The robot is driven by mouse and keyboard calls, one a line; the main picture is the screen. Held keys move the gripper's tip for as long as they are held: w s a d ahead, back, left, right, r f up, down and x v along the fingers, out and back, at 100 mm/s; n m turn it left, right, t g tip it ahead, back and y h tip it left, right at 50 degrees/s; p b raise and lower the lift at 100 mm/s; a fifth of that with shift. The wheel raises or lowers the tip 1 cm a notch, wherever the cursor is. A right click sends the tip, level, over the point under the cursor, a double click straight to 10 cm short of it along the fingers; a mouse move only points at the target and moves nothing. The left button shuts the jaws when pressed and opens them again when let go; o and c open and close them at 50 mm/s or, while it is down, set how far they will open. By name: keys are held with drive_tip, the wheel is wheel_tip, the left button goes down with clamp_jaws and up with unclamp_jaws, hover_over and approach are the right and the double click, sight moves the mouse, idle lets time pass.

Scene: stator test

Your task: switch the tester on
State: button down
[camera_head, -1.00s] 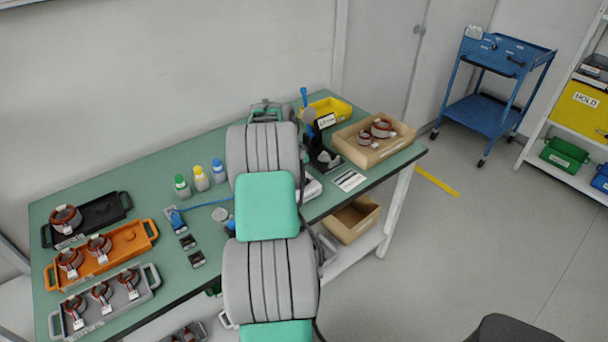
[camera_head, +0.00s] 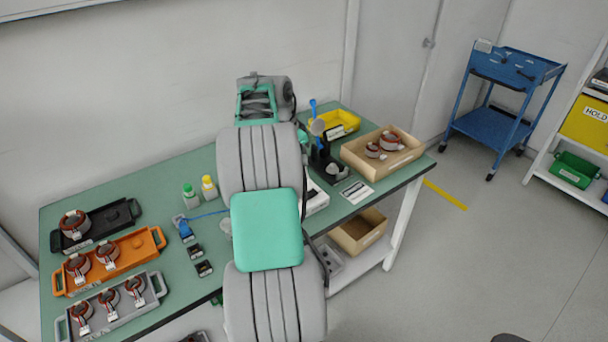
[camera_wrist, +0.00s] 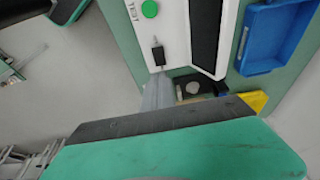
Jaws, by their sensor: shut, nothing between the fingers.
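The tester is a white box (camera_wrist: 175,25) at the top of the wrist view, with a round green button (camera_wrist: 149,9), a small dark block (camera_wrist: 158,56) on its face and a long dark panel. In the head view only a white edge of a box (camera_head: 316,199) shows beside my arm, probably the same tester. My gripper (camera_wrist: 157,93) shows in the wrist view as a grey finger shape past the green and black wrist housing. It is shut and empty, close to the box's near edge. Contact cannot be told.
A blue tray (camera_wrist: 272,40) lies right of the box in the wrist view. A wooden tray (camera_head: 409,159) with copper-wound stators and a yellow bin (camera_head: 347,123) stand at the table's right. Black, orange (camera_head: 152,243) and grey trays fill its left. Small bottles stand near my arm.

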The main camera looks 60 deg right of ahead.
sight(314, 191)
drive_tip(key=shift+w+a+r, duration=0.1)
drive_tip(key=shift+a+r, duration=0.1)
drive_tip(key=shift+r, duration=0.4)
drive_tip(key=x, duration=0.4)
drive_tip(key=d+x, duration=0.1)
drive_tip(key=x, duration=0.3)
drive_tip(key=s+p+x, duration=0.1)
drive_tip(key=x, duration=0.3)
drive_tip(key=shift+d, duration=0.3)
drive_tip(key=shift+f, duration=0.75)
